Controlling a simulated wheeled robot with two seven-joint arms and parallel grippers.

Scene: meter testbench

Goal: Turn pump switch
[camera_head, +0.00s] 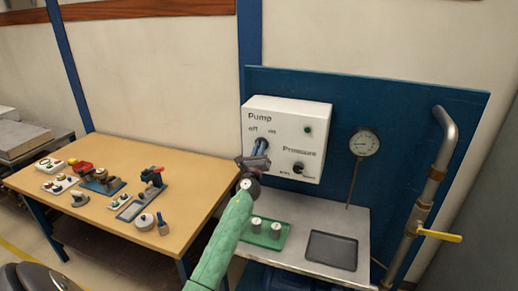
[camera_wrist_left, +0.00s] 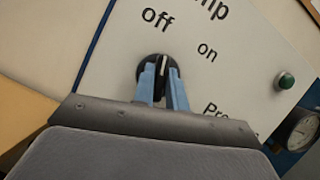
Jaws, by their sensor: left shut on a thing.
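The white control box (camera_head: 287,119) is fixed to the blue back panel. It carries the labels Pump, off, on and Pressure. The pump switch (camera_wrist_left: 158,67) is a round black knob with a white pointer line, under the off and on labels. My left gripper (camera_head: 261,148) reaches the box from below. In the left wrist view its blue fingers (camera_wrist_left: 161,85) stand on both sides of the knob's grip and are shut on it. The white line points roughly straight up in that view, between off and on. In the head view the gripper hides most of the knob. My right gripper is not in view.
A pressure knob (camera_head: 299,167) and a green lamp (camera_head: 308,130) are on the same box. A gauge (camera_head: 364,142) stands to the right. Below are a green tray (camera_head: 274,240) with weights and a dark tray (camera_head: 332,250). A yellow-handled pipe (camera_head: 428,200) stands at right.

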